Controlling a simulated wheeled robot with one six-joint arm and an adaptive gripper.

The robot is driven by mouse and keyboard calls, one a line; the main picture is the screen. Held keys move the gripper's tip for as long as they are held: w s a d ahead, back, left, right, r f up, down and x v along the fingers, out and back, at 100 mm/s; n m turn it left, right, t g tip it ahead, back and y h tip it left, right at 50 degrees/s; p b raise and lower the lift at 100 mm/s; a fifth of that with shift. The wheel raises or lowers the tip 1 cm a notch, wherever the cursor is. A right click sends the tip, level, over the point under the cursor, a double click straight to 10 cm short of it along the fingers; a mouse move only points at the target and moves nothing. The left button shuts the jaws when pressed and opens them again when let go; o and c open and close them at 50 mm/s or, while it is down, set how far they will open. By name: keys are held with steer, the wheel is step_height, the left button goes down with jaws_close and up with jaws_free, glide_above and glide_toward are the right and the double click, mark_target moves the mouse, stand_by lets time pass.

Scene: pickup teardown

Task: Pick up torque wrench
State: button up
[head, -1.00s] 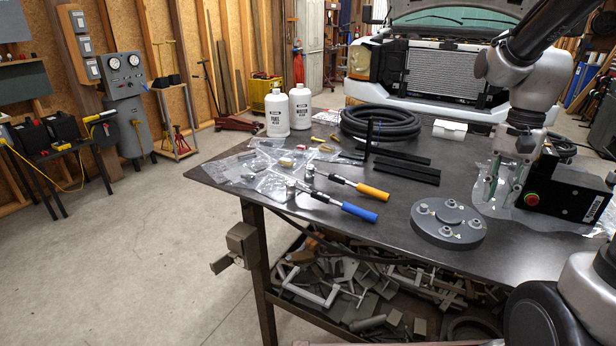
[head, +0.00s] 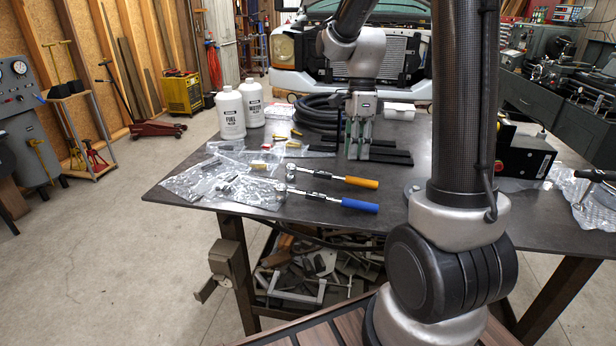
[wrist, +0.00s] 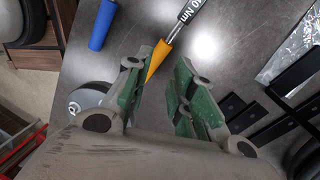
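Two torque wrenches lie on the dark workbench. One has an orange handle (head: 361,182) and the other, nearer the front edge, a blue handle (head: 360,206). Their silver heads point left, close to the plastic bags. My gripper (head: 359,152) hangs pointing down over the bench, by the orange handle's end. In the wrist view my gripper (wrist: 160,72) has its green-padded fingers apart with nothing held. The orange handle (wrist: 159,60) shows beyond and partly between the fingers. The blue handle (wrist: 102,25) lies to its left.
Black angled bars (head: 390,157) lie right behind my gripper, with a coiled black hose (head: 312,112) farther back. Two white bottles (head: 230,115) stand at the back left. Clear plastic bags (head: 240,190) cover the left end. A black box (head: 525,155) stands at the right.

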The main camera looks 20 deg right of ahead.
steer(key=f+m, duration=0.1)
steer(key=f, duration=0.1)
steer(key=s+f+m, duration=0.1)
steer(key=f, duration=0.2)
steer(key=f+m, duration=0.1)
steer(key=f, duration=0.1)
steer(key=shift+s+a+f, duration=0.2)
steer(key=shift+s+f, duration=0.1)
steer(key=shift+f, duration=0.05)
steer(key=shift+c, duration=0.4)
jaws_close()
